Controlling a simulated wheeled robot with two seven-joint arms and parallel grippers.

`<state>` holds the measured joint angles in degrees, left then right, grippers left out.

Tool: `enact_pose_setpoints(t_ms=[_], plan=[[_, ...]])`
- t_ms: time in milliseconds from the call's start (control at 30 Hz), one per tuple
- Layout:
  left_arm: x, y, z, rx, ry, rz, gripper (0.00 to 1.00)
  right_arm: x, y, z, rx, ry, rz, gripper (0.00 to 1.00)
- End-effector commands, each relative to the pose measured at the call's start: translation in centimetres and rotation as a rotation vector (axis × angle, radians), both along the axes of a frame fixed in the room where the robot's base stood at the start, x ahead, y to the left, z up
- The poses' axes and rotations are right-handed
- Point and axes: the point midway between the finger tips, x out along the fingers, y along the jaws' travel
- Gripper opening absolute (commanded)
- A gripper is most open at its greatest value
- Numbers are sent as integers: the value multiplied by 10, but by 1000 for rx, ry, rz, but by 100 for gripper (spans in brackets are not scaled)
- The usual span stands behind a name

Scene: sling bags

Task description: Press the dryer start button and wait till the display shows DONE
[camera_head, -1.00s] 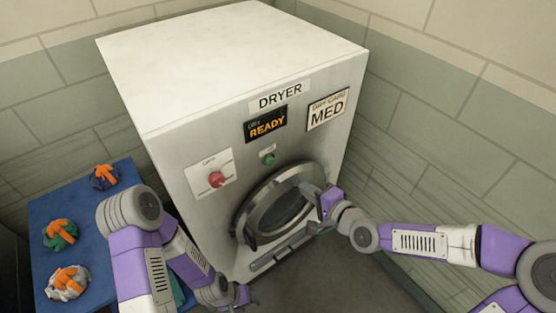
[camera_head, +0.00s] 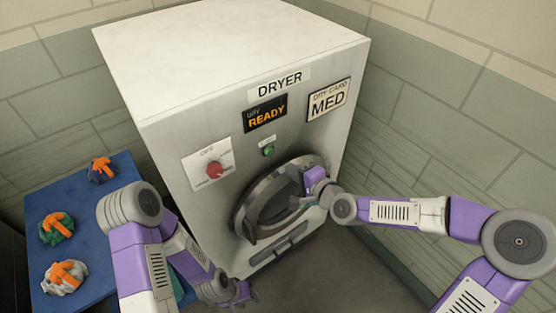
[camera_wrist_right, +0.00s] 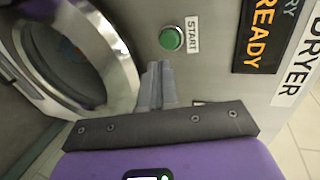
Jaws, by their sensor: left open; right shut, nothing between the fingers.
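The white dryer (camera_head: 230,60) stands in the middle of the head view. Its green start button (camera_head: 268,150) sits below the display (camera_head: 266,117), which reads READY. The START label beside the button (camera_wrist_right: 171,39) is legible in the right wrist view. My right gripper (camera_head: 300,172) is shut and empty in front of the upper part of the round door (camera_head: 262,230), below and to the right of the button. In the right wrist view its fingers (camera_wrist_right: 157,75) point towards the panel just below the button. My left gripper (camera_head: 240,292) is open and low, near the dryer's front bottom.
A red dial (camera_head: 214,169) is on the panel left of the button. A card reading MED (camera_head: 329,102) is at the upper right. A blue table (camera_head: 95,272) at left holds several bundles with orange straps. A tiled wall (camera_head: 450,130) stands right of the dryer.

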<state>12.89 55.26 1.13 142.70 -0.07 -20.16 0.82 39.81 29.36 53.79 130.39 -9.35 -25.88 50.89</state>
Motion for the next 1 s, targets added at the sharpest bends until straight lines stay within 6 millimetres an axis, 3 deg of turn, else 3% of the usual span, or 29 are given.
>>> enact_pose_setpoints(t_ms=[200,500,1000], plan=[[0,0,-4,0,0,0,43,26,22,-11,1,1,4,0],[0,0,-1,0,0,0,43,54,41,-10,-1,1,2,0],[0,0,-1,0,0,0,43,60,42,-10,-1,0,-3,0]])
